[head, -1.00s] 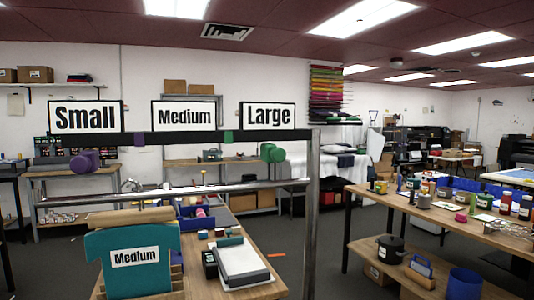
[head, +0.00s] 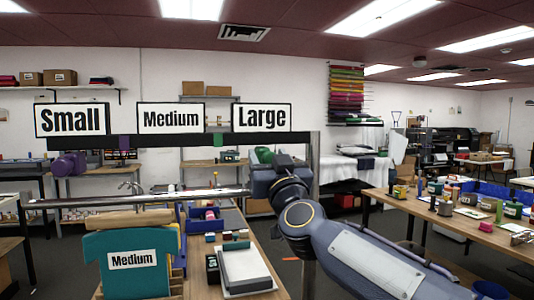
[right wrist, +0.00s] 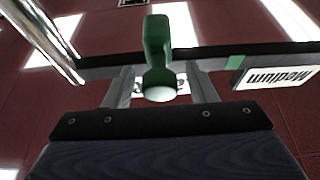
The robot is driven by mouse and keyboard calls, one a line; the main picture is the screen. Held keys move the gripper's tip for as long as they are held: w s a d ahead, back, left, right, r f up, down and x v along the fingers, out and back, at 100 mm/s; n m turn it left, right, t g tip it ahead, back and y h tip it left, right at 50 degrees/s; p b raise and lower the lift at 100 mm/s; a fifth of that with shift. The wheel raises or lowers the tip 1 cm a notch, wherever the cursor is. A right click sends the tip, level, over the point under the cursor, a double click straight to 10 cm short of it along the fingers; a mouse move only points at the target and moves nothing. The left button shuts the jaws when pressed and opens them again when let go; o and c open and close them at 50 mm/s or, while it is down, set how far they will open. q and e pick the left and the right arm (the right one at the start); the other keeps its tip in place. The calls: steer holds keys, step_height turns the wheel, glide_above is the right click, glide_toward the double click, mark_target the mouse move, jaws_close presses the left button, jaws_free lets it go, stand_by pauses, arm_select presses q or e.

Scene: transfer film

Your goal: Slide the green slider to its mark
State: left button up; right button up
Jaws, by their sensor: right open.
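The green slider (head: 263,155) sits on the dark rail (head: 170,141) under the Large sign, right of the green mark (head: 214,141). My right gripper (head: 272,172) is up at the rail just below the slider and partly covers it. In the right wrist view the slider (right wrist: 157,50) stands between the two spread fingers of my right gripper (right wrist: 160,70), with gaps at its sides. Its round pale end faces the camera. The green mark (right wrist: 236,62) shows to the right there, near the Medium sign (right wrist: 275,76). My left gripper is not in view.
A purple slider (head: 68,164) and a purple mark (head: 124,142) are on the rail's left part. A metal bar (head: 140,198) runs in front, below the rail. A teal shirt (head: 127,262) marked Medium and a workbench (head: 255,246) stand below.

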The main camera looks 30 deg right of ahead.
steer(key=shift+x, duration=0.8)
jaws_close()
